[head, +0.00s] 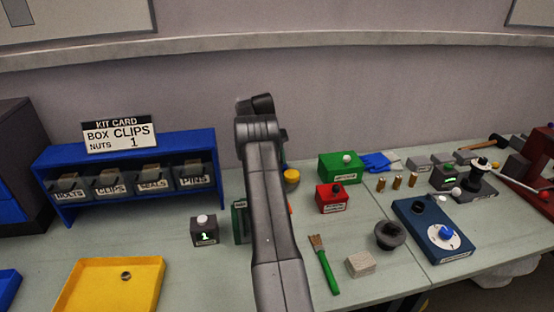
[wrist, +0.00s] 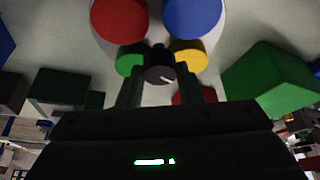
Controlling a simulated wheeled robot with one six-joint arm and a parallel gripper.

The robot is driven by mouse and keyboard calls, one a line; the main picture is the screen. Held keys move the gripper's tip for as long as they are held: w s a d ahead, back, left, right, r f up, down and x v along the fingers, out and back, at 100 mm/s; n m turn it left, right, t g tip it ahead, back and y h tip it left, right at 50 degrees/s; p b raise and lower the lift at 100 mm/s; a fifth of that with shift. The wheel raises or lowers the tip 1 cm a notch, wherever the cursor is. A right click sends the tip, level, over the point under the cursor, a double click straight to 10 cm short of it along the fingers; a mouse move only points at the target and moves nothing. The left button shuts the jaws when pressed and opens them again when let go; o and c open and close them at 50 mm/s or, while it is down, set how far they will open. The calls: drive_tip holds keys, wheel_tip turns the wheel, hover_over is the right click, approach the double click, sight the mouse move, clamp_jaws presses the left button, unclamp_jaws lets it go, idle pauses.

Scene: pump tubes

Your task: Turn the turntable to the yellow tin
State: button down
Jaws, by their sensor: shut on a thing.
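In the wrist view a dark round knob (wrist: 160,66) with a short white mark stands among the tins. The mark slants toward the lower right. My gripper (wrist: 160,84) is shut on this knob, one finger at each side. The yellow tin (wrist: 188,55) is just right of the knob, and a green tin (wrist: 131,58) is just left. A red tin (wrist: 120,18) and a blue tin (wrist: 192,15) are above them. In the head view my arm hides the gripper and most of the turntable. A yellow round top (head: 291,176) shows beside the arm.
A green box (head: 340,167) and a red box (head: 332,198) stand right of my arm. A counter box (head: 204,231) showing 1 stands to its left. A brush (head: 323,264) and a grey block (head: 360,265) lie in front. A yellow tray (head: 90,292) is front left.

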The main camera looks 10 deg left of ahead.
idle(0.3)
drive_tip(key=c, duration=1)
unclamp_jaws()
wheel_tip(320, 180, up, 10)
drive_tip(key=shift+r, duration=0.1)
drive_tip(key=shift+a, duration=0.1)
